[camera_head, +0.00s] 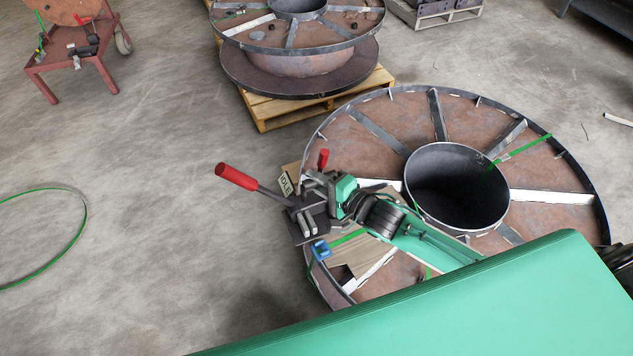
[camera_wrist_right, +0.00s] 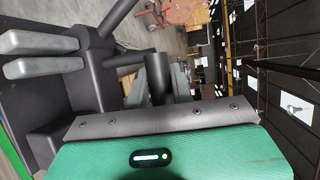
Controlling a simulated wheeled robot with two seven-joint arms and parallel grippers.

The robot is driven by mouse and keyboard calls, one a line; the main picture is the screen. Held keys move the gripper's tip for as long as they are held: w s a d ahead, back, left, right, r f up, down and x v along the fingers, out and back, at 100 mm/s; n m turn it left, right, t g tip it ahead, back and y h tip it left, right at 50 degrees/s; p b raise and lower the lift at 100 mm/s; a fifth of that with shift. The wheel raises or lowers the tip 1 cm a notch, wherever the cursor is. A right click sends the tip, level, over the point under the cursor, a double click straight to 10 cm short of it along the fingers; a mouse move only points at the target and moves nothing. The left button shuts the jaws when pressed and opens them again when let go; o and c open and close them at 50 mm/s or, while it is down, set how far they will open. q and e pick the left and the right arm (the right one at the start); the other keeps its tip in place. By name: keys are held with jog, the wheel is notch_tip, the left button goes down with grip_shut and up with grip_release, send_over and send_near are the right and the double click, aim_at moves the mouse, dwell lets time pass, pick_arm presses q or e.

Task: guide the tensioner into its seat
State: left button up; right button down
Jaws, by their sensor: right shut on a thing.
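The tensioner (camera_head: 306,222) is a dark steel tool with a long lever ending in a red grip (camera_head: 237,177). It is at the left edge of the near steel reel. My right gripper (camera_head: 322,189) is shut on it; a second red knob (camera_head: 323,158) shows just behind. In the right wrist view the tensioner (camera_wrist_right: 95,75) fills the left side, with two pale grey pads, and my right gripper (camera_wrist_right: 155,88) holds a dark bar of it. The seat is not clearly identifiable; the tool and gripper cover that area. My left gripper is not in view.
The near reel (camera_head: 465,127) lies flat with an open hub. A label reading IDLE (camera_head: 286,184), a blue clip (camera_head: 320,249) and green strap (camera_head: 522,148) are close by. Another reel (camera_head: 300,85) rests on a pallet (camera_head: 262,116). A red cart (camera_head: 75,62) stands upper left. Floor at left is mostly clear.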

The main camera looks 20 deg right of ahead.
pick_arm(q)
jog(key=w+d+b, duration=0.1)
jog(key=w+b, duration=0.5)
jog(key=b, duration=0.2)
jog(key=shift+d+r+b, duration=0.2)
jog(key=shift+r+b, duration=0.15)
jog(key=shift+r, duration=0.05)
pick_arm(e)
jog(key=w+d+f, duration=0.6)
jog(key=d+f, duration=0.6)
jog(key=d, duration=0.2)
jog(key=shift+w+f+n+g+y, duration=0.2)
jog(key=shift+f+n+g+y, duration=0.1)
jog(key=shift+n+y, duration=0.1)
pick_arm(q)
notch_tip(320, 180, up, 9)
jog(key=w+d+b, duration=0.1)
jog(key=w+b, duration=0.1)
jog(key=b, duration=0.1)
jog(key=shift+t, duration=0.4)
pick_arm(e)
notch_tip(320, 180, down, 7)
jog(key=shift+r, duration=0.15)
